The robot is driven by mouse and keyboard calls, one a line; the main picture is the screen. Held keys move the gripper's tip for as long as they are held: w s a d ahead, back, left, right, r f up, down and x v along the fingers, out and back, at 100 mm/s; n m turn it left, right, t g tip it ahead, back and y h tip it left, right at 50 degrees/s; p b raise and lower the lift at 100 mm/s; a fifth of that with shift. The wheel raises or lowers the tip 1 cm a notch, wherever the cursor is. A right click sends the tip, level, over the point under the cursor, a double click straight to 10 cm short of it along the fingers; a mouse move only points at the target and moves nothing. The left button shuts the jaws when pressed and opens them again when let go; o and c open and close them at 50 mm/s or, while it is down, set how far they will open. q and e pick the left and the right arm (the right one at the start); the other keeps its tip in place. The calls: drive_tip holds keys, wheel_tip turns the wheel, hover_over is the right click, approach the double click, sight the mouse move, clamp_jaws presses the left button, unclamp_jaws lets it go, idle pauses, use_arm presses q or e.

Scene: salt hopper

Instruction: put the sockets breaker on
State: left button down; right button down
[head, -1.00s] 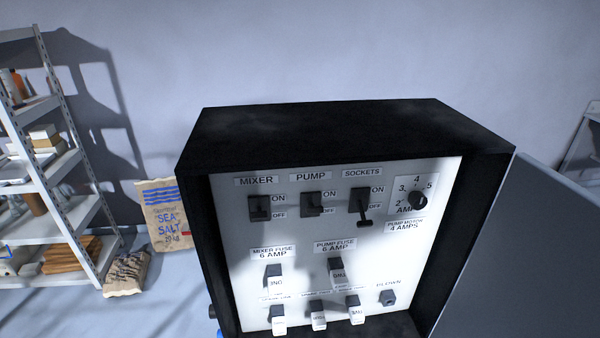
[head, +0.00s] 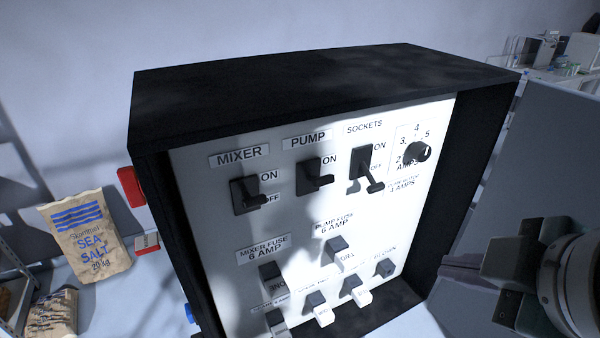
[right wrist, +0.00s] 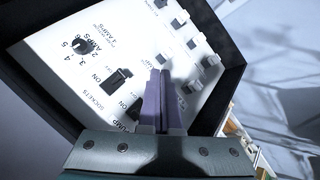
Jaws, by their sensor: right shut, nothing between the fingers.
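The sockets breaker (head: 361,160) is a black switch at the upper right of the white panel, under the label SOCKETS. Its lever (head: 375,187) sticks out and points down, on the OFF side. The breaker also shows in the right wrist view (right wrist: 118,80), left of the fingers. My right gripper (head: 450,267) is at the lower right in the head view, in front of the grey door and apart from the breaker. Its purple fingers (right wrist: 160,90) are together and empty in the right wrist view. My left gripper is not in view.
The mixer breaker (head: 245,194) and pump breaker (head: 312,176) sit left of the sockets one. A motor dial (head: 416,152) is close on its right. Several fuses fill the lower panel. The black cabinet (head: 300,90) frames it, with the grey door (head: 540,180) open at right.

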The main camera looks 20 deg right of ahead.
sight(369, 175)
drive_tip(key=w+d+f+n+t+y+b, duration=0.2)
drive_tip(key=w+f+n+t+b, duration=0.3)
drive_tip(key=n+b, duration=0.6)
drive_tip(key=w+d+f+n+t+y+b, duration=0.1)
drive_tip(key=w+f+n+t+b, duration=0.3)
drive_tip(key=n+b, duration=0.8)
wheel_tip(369, 175, down, 3)
drive_tip(key=d+n+t, duration=0.1)
drive_tip(key=n+t, duration=0.1)
drive_tip(key=n, duration=0.3)
drive_tip(key=shift+w+d+y, duration=0.2)
drive_tip(key=shift+w+y, duration=0.2)
drive_tip(key=w, duration=0.3)
drive_tip(key=w+r+p, duration=0.1)
drive_tip(key=w, duration=0.2)
drive_tip(key=w+p, duration=0.1)
drive_tip(key=w, duration=0.2)
drive_tip(key=shift+a+r, duration=0.35)
drive_tip(key=r+p, duration=0.2)
drive_tip(key=p, duration=0.1)
drive_tip(key=shift+s+r, duration=0.2)
drive_tip(key=shift+r, duration=0.15)
drive_tip(key=shift+s+r+p, duration=0.35)
drive_tip(key=shift+p, duration=0.3)
